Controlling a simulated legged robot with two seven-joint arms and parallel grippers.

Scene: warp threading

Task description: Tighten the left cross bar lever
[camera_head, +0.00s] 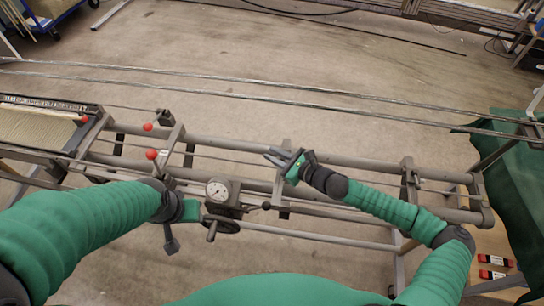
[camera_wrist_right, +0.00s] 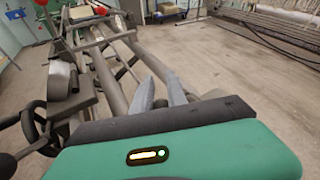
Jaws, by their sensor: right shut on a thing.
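Red-knobbed levers stand on the left part of the grey warping machine (camera_head: 330,160): an upper red knob (camera_head: 148,126), a lower red knob (camera_head: 152,154) and a red knob at far left (camera_head: 84,118). I cannot tell which is the left cross bar lever. My right gripper (camera_head: 272,156) is over the middle of the rails, right of these knobs and clear of them. Its fingers (camera_wrist_right: 160,94) point along the rails; what they close on cannot be made out. My left gripper (camera_head: 190,210) is beside the dial gauge, below the lower knob; its fingers are not distinguishable.
A dial gauge (camera_head: 218,191) with a handwheel (camera_head: 220,225) sits on the front rail between my arms. Long metal bars (camera_head: 270,97) cross behind the machine. A green cloth (camera_head: 515,180) hangs at right. Open floor (camera_head: 300,50) lies beyond.

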